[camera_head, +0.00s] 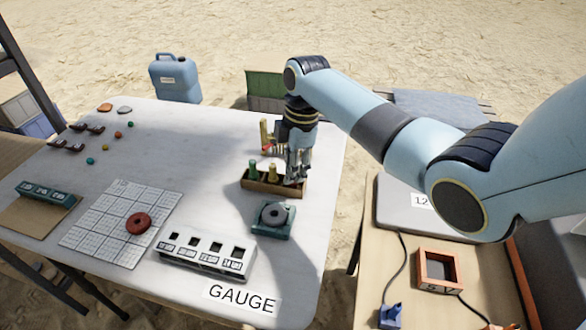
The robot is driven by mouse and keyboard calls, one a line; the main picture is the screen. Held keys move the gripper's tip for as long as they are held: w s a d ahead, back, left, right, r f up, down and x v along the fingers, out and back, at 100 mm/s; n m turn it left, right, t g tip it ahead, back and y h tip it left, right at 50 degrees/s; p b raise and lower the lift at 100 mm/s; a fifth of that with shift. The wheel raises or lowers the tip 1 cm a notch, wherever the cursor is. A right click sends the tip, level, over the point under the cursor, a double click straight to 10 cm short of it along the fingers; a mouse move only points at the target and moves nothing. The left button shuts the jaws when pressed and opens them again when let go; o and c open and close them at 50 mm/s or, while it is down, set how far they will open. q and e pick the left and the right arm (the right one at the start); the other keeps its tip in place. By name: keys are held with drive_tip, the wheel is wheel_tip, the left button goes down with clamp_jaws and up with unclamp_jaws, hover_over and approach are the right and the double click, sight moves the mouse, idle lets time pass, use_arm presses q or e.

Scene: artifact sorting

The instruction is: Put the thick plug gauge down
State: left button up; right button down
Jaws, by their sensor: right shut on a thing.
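My right gripper (296,177) points down at the right end of a small brown wooden rack (259,186) on the white table. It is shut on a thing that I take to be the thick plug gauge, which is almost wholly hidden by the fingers. I cannot tell whether the gauge touches the rack. Two other plugs stand upright in the rack to the left: a green one (253,170) and a yellowish one (272,172). My left gripper is not in view.
A green block with a grey disc (273,216) sits just in front of the rack. A white block with square holes (206,255) and a gridded sheet (97,223) with a red ring (138,223) lie left. A yellow upright piece (264,134) stands behind the rack.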

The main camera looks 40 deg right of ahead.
drive_tip(key=c, duration=1.2)
unclamp_jaws()
drive_tip(key=shift+f, duration=0.1)
drive_tip(key=shift+c, duration=0.2)
wheel_tip(320, 180, up, 12)
drive_tip(key=d+p, duration=0.1)
drive_tip(key=shift+s+d, duration=0.2)
